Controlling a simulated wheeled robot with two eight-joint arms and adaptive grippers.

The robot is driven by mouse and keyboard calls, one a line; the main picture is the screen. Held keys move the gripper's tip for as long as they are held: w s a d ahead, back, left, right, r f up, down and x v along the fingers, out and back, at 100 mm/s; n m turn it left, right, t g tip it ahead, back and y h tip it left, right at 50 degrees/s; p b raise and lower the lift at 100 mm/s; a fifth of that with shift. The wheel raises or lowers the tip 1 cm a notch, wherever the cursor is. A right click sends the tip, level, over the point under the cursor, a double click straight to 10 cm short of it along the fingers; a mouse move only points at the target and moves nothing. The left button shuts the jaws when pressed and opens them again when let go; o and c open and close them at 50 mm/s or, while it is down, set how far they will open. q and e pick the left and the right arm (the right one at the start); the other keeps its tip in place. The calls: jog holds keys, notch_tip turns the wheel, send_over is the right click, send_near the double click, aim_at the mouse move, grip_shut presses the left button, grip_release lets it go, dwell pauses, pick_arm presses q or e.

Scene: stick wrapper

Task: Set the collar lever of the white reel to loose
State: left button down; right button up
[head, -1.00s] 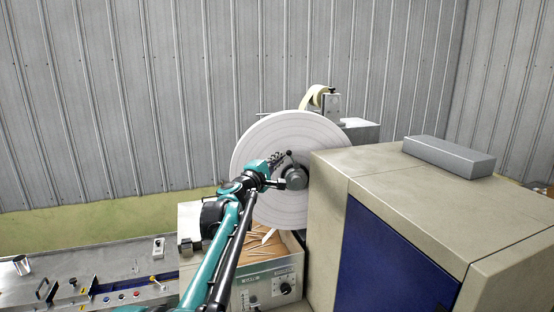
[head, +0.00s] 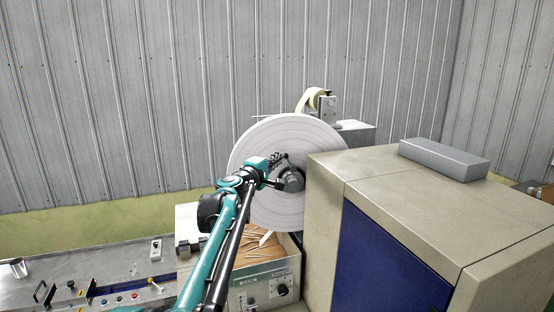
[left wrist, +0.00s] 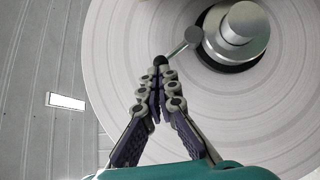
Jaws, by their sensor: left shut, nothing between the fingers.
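The white reel (head: 290,130) stands upright, its face toward me. The grey metal collar (head: 292,180) is at its centre, also seen in the left wrist view (left wrist: 236,36). In the left wrist view, the collar lever (left wrist: 180,48) is a thin rod running down-left from the collar to a black knob (left wrist: 160,60). My left gripper (head: 283,158) is in front of the reel, up-left of the collar. Its fingers are shut and empty, with the tips (left wrist: 157,76) right at the knob; I cannot tell whether they touch it. My right gripper is not in view.
A large beige cabinet (head: 420,190) with a blue door stands close on the reel's right. A box of sticks (head: 258,246) with a control panel is below the reel. A metal table (head: 60,262) with small parts lies at lower left.

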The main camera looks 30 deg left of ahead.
pick_arm(q)
jog(key=shift+w+d+r+m+p, duration=0.1)
jog(key=shift+d+r+m+p, duration=0.05)
jog(key=shift+r+m+p, duration=0.25)
jog(key=shift+w+d+r+m+g+p, duration=0.3)
jog(key=shift+d+m+g+p, duration=0.1)
jog(key=shift+m+g+p, duration=0.25)
jog(key=shift+w+d+r+m+g+p, duration=0.35)
jog(key=shift+m+g+p, duration=0.2)
jog(key=shift+m, duration=0.2)
jog(key=shift+w+d+r, duration=0.15)
jog(key=shift+w+d, duration=0.2)
jog(key=shift+d, duration=0.3)
jog(key=shift+w+d, duration=0.55)
jog(key=shift+d, duration=0.3)
jog(key=shift+r, duration=0.15)
